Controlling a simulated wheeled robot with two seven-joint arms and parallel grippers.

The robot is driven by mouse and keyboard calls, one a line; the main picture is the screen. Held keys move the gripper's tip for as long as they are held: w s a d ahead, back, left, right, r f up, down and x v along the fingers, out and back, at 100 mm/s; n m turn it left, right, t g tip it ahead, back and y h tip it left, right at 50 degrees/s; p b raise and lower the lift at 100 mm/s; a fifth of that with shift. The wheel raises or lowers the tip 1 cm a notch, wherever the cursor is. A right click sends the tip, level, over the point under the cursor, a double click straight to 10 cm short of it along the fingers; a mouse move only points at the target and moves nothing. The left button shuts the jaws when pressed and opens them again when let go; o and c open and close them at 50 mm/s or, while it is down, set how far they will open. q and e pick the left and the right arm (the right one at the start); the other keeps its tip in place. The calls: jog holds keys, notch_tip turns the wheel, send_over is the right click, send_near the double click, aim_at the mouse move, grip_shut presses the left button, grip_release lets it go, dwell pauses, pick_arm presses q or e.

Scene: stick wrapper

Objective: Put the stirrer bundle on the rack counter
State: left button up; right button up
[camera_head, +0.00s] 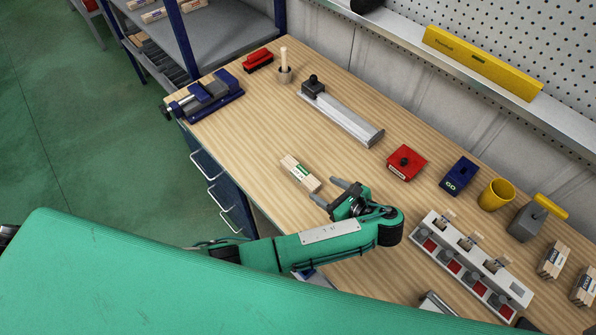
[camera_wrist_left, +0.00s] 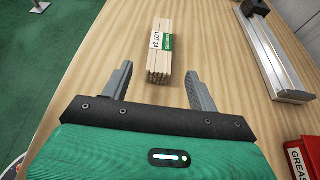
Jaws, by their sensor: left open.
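The stirrer bundle (camera_head: 300,173) lies on the wooden workbench, a short block of pale sticks with a white and green band. In the left wrist view the bundle (camera_wrist_left: 160,52) lies just beyond and between the fingertips, its label reading "LOT 24". My left gripper (camera_head: 338,193) is open and empty, its fingers pointing at the bundle's near end; it also shows in the left wrist view (camera_wrist_left: 157,82). The rack counter may be the grey shelf unit (camera_head: 235,35) at the upper left, which holds similar bundles. My right gripper is not in view.
A blue vise (camera_head: 207,95) stands at the bench's left corner. A metal bar tool (camera_head: 342,115), a red box (camera_head: 406,162) and a blue box (camera_head: 459,175) lie behind the bundle. A white slotted holder (camera_head: 470,265) stands right of my left arm. Bench around the bundle is clear.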

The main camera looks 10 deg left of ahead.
aim_at(309, 180)
pick_arm(q)
jog(key=x, duration=0.4)
jog(key=shift+w+a+p, duration=0.1)
jog(key=shift+a+p, duration=0.1)
jog(key=shift+p, duration=0.2)
jog(key=shift+w+a+f, duration=0.15)
jog(key=shift+a+f, duration=0.05)
jog(key=shift+a, duration=0.05)
jog(key=shift+w+a, duration=0.1)
jog(key=shift+a, duration=0.05)
jog(key=p+x, duration=0.2)
jog(key=x, duration=0.2)
jog(key=shift+w+a+f, duration=0.1)
jog(key=shift+a, duration=0.05)
jog(key=shift+w+a+f+p, duration=0.1)
jog(key=shift+a+f+p, duration=0.1)
jog(key=shift+p, duration=0.1)
jog(key=shift+d, duration=0.1)
jog(key=shift+c, duration=0.9)
jog(key=c, duration=1)
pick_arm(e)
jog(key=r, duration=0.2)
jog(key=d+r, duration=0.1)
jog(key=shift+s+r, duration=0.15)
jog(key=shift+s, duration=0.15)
